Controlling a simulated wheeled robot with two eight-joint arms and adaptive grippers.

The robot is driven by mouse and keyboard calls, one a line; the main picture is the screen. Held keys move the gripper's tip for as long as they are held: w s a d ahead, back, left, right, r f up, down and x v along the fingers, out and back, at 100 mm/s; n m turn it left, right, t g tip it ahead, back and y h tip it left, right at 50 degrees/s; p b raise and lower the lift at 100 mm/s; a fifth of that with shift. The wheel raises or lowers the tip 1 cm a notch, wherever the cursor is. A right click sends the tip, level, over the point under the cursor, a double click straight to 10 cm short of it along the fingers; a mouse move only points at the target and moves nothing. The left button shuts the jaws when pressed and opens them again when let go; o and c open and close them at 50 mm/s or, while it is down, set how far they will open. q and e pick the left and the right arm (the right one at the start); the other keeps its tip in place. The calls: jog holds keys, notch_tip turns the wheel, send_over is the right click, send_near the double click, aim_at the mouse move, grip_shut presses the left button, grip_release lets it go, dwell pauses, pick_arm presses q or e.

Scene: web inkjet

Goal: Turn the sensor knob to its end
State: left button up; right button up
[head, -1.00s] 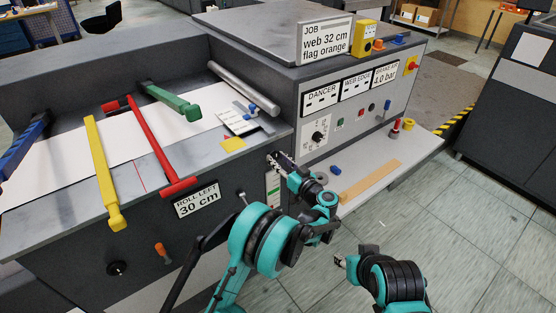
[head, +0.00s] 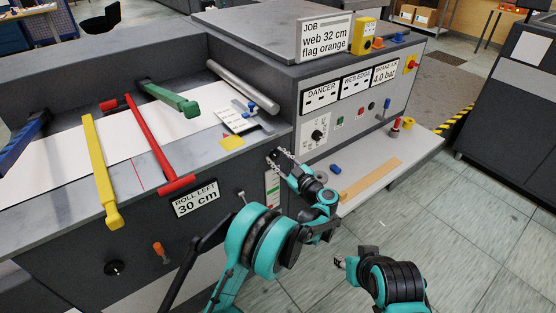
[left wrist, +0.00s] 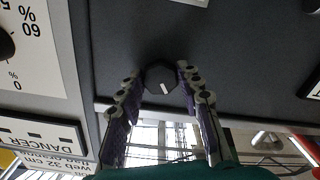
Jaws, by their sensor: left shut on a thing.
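The dark sensor knob (left wrist: 160,78), with a short white mark, sits on the grey machine face in the left wrist view. My left gripper (left wrist: 158,92) has its two fingers on either side of this knob, with the tips closed on it.
A white dial with a black knob (head: 317,135) is on the panel right of my left gripper; its scale (left wrist: 35,50) shows in the wrist view. A shelf (head: 350,172) with a wooden strip (head: 370,181) juts out below.

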pick_arm(q)
jog(key=n, duration=0.3)
jog(key=shift+n, duration=0.4)
jog(key=n, duration=0.3)
jog(key=shift+n+b, duration=0.3)
jog(key=shift+b, duration=0.1)
jog(key=n, duration=0.3)
jog(key=shift+n, duration=0.3)
jog(key=n, duration=0.3)
jog(key=shift+r+n, duration=0.1)
jog(key=shift+n, duration=0.2)
jog(key=n, duration=0.3)
jog(key=shift+n+b, duration=0.3)
jog(key=shift+b, duration=0.05)
jog(key=n, duration=0.3)
jog(key=shift+n, duration=0.4)
jog(key=n, duration=0.3)
jog(key=shift+n, duration=2.1)
